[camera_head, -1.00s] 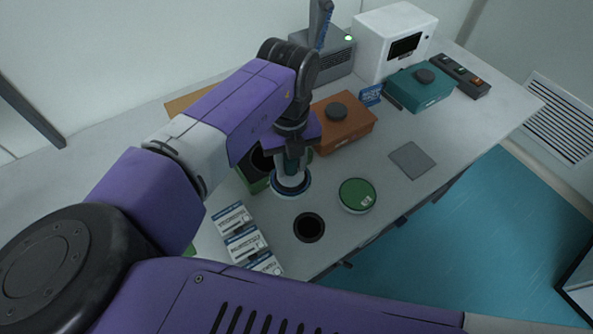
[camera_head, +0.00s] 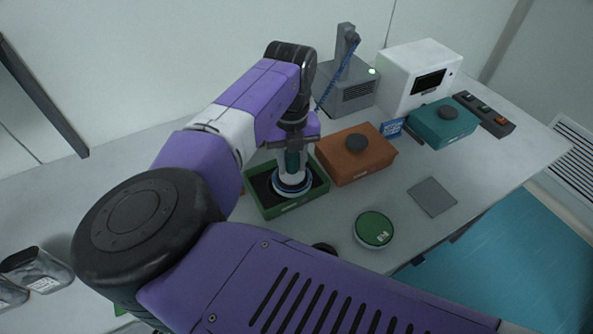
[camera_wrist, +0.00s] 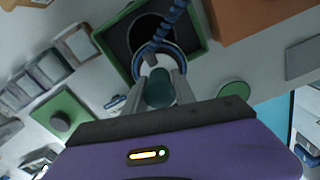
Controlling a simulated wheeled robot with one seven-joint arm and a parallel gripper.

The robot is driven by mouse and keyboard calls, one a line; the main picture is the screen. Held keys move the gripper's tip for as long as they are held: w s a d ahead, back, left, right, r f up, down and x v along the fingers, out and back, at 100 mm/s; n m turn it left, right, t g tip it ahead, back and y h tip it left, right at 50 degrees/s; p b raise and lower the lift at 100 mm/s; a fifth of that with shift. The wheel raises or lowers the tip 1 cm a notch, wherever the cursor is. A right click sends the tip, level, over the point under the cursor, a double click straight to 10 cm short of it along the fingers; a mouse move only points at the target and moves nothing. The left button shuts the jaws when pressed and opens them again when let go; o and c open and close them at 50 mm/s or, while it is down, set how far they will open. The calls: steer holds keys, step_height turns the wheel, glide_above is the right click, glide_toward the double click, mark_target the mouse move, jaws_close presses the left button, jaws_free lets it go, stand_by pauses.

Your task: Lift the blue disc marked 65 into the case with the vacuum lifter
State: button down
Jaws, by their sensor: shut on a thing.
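My gripper (camera_head: 293,145) is shut on the vacuum lifter (camera_head: 292,166), which has a teal grip and a pale cup and stands upright. It also shows in the wrist view (camera_wrist: 158,88). A blue-rimmed disc (camera_head: 292,191) sits under the cup; its marking is hidden. The disc is over the open green case (camera_head: 264,208), whose inside is black. In the wrist view the lifter and the blue rim (camera_wrist: 187,68) cover the near part of the case (camera_wrist: 200,35). I cannot tell how high the disc is above the case floor.
A green disc (camera_head: 374,229) lies to the right. An orange case (camera_head: 345,170) stands close beside the green one, with a teal case (camera_head: 440,130) beyond. A coiled blue hose (camera_wrist: 172,22) runs from the lifter. A green lid (camera_wrist: 75,103) and several boxes (camera_wrist: 45,70) lie left.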

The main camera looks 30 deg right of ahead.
steer(key=shift+w+d+b, duration=0.2)
steer(key=shift+w+b, duration=0.4)
steer(key=shift+w, duration=1.7)
steer(key=shift+f+b, duration=1.35)
steer(key=shift+f, duration=1.45)
steer(key=shift+f, duration=0.4)
steer(key=c, duration=0.9)
jaws_free()
steer(key=shift+s, duration=0.1)
steer(key=shift+r, duration=0.1)
